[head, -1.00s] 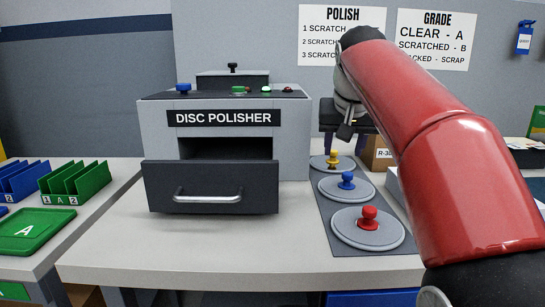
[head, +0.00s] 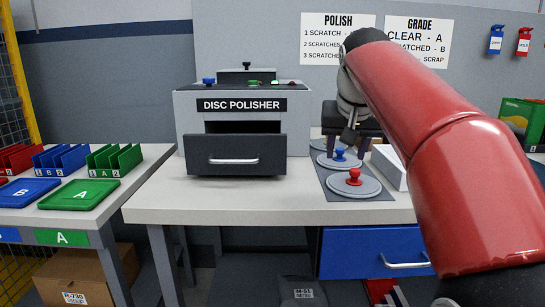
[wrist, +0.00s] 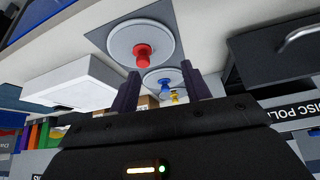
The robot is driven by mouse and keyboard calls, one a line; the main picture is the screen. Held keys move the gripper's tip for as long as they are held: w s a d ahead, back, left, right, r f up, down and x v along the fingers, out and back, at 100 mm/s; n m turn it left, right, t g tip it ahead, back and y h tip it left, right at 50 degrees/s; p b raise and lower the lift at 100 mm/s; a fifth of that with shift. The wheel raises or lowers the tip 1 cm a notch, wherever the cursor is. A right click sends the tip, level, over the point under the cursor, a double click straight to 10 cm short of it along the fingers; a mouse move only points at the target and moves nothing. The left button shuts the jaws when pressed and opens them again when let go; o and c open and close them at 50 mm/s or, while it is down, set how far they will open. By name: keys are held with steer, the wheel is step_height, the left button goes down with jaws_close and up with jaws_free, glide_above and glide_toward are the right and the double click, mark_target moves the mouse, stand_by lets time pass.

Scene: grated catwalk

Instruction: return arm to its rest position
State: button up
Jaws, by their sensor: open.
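My red arm (head: 435,140) reaches in from the right in the head view and bends down at its far end. My gripper (head: 350,146) hangs over the back of the dark mat with the knobbed lids, open. In the wrist view its two dark fingers stand apart with nothing held between them (wrist: 161,88). Beyond the fingers are a red-knobbed lid (wrist: 141,45), a blue knob (wrist: 164,84) and a yellow knob. The red-knobbed lid (head: 353,186) and blue-knobbed lid (head: 340,160) also show in the head view; the yellow knob is hidden there.
The disc polisher (head: 240,105) stands on the table (head: 250,207) with its drawer (head: 235,155) protruding. A white box (head: 388,167) lies right of the mat, partly behind my arm. A side table at left holds green (head: 80,195) and blue trays and racks. The table's front middle is clear.

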steer(key=s+f+n, duration=0.1)
steer(key=s+f, duration=2.3)
steer(key=s, duration=0.2)
steer(key=shift+s+d+f+y, duration=0.2)
steer(key=shift+s+f+y, duration=0.05)
steer(key=shift+f+y, duration=0.15)
